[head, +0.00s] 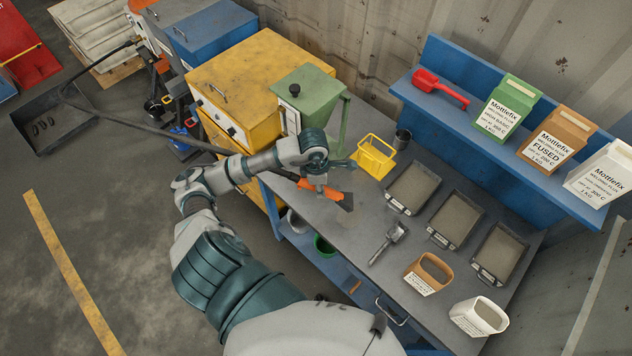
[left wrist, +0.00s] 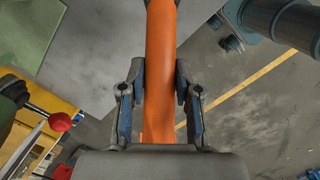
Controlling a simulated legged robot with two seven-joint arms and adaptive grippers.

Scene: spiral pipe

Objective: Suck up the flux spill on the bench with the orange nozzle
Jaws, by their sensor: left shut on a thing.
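The orange nozzle (head: 325,191) is over the grey bench (head: 345,235), near its left end, its flared end pointing right with a dark patch at it. My left gripper (head: 318,178) is shut on the nozzle. In the left wrist view the nozzle's orange tube (left wrist: 160,60) runs between the two fingers of the left gripper (left wrist: 160,100). A black hose (head: 150,128) runs from the nozzle area toward the back left. I cannot clearly make out the flux spill, nor tell whether the nozzle touches the bench. My right gripper is not in view.
A green hopper (head: 305,95) and yellow basket (head: 374,157) stand behind the nozzle.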

